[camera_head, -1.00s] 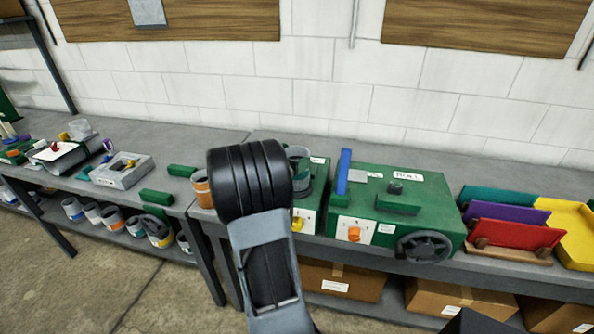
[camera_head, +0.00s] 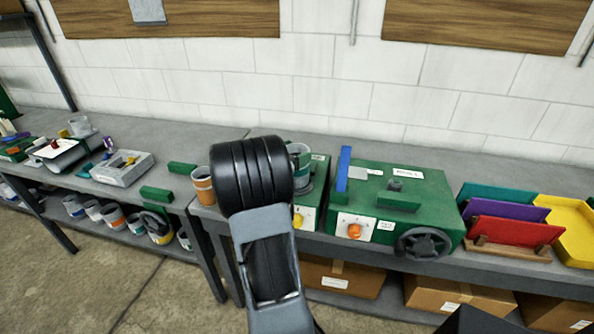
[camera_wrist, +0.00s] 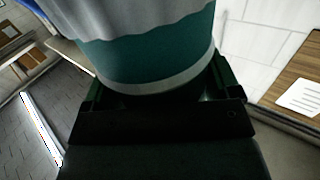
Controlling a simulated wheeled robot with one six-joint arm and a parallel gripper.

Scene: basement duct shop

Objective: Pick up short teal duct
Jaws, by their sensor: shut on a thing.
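The short teal duct (camera_wrist: 155,50) fills the top of the wrist view, a round piece with a teal band and pale grey ends. My gripper (camera_wrist: 158,88) is shut on it, with a dark green finger at each side. In the head view, my black arm link hides the gripper. A grey and teal cylinder (camera_head: 302,158) shows partly beside that link, over the left green machine; it looks like the same duct. Whether it touches the machine I cannot tell.
A large green machine (camera_head: 430,205) with a blue upright bar (camera_head: 343,169) stands right of my arm. An orange-banded cup (camera_head: 203,188) stands just left. Coloured trays (camera_head: 515,240) fill the bench's right end. The wall is close behind.

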